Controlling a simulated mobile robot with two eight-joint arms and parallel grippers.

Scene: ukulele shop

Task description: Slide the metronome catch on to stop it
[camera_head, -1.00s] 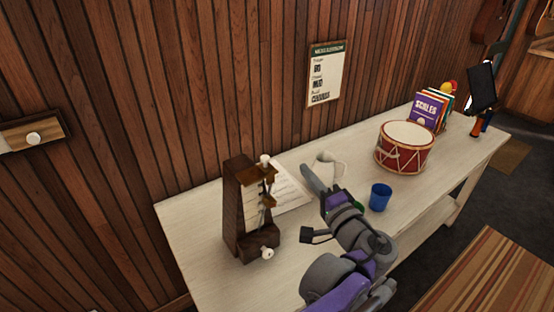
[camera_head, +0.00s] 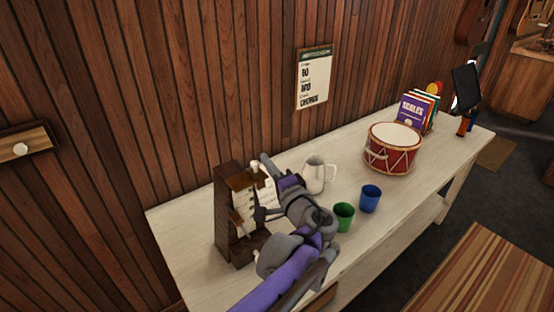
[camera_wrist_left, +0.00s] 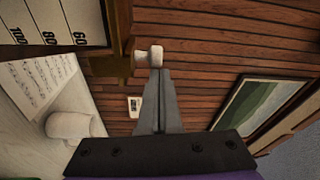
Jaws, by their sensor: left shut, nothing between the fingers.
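The dark wooden metronome (camera_head: 227,215) stands on the left end of the pale bench, its scale partly hidden by my left arm. Its small white catch (camera_head: 255,166) is near the top, on the right side. The catch also shows large in the left wrist view (camera_wrist_left: 147,56), beside the numbered scale plate (camera_wrist_left: 50,22). My left gripper (camera_head: 262,157) is shut and empty, its fingertips right at the catch. In the left wrist view the shut fingertips (camera_wrist_left: 157,70) overlap the knob's right edge; I cannot tell whether they touch. My right gripper is not in view.
A white jug (camera_head: 317,175), a green cup (camera_head: 344,216) and a blue cup (camera_head: 370,198) stand right of my left arm. A red drum (camera_head: 391,150) and books (camera_head: 416,110) are farther along the bench (camera_head: 400,205). The plank wall is close behind.

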